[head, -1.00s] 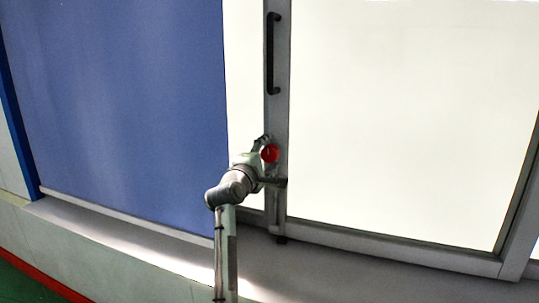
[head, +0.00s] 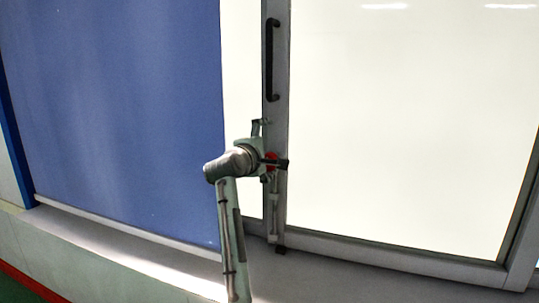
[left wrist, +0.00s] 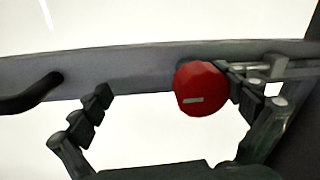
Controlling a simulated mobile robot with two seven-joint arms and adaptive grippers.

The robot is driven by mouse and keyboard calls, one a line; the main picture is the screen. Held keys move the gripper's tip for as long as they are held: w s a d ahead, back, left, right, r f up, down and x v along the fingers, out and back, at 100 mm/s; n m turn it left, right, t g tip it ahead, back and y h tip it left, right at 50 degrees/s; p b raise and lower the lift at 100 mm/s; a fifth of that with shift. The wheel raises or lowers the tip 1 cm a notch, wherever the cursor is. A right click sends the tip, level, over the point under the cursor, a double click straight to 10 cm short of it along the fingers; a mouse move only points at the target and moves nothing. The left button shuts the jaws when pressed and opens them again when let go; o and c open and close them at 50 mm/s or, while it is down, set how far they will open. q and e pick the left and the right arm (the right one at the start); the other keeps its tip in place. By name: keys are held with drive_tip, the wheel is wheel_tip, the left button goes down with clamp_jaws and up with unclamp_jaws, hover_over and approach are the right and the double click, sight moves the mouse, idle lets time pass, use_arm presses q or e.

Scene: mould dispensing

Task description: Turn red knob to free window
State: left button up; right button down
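The red knob (head: 271,158) sits on the grey window frame below the black handle, partly covered by my left gripper in the head view. In the left wrist view the red knob (left wrist: 200,88) is round, with a pale mark on its face. My left gripper (head: 271,144) is open around the knob's area. In the left wrist view its fingers (left wrist: 168,84) are spread wide, with the knob between them, close to or touching the right finger; I cannot tell which. The window (head: 400,130) is a large bright pane in a grey frame. My right gripper is not in view.
The black handle (head: 271,60) stands upright on the frame above the knob and also shows in the left wrist view (left wrist: 35,93). A blue panel (head: 120,110) fills the left side. A pale ledge (head: 130,240) runs below the window.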

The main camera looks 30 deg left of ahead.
use_arm(q)
drive_tip(key=shift+s+d+r, duration=0.15)
drive_tip(key=shift+s+r, duration=0.05)
drive_tip(key=shift+r, duration=0.35)
drive_tip(key=shift+s+d+r, duration=0.1)
drive_tip(key=shift+s+r, duration=0.1)
drive_tip(key=shift+r, duration=0.35)
drive_tip(key=shift+c, duration=1.2)
drive_tip(key=shift+s+d+f, duration=0.1)
drive_tip(key=shift+s+f, duration=0.15)
drive_tip(key=shift+s, duration=0.1)
drive_tip(key=shift+c, duration=0.7)
drive_tip(key=shift+s+d+f, duration=0.15)
drive_tip(key=shift+s, duration=0.25)
drive_tip(key=v, duration=0.7)
drive_tip(key=shift+s+f, duration=0.3)
drive_tip(key=shift+f, duration=0.1)
drive_tip(key=shift+d+f, duration=0.1)
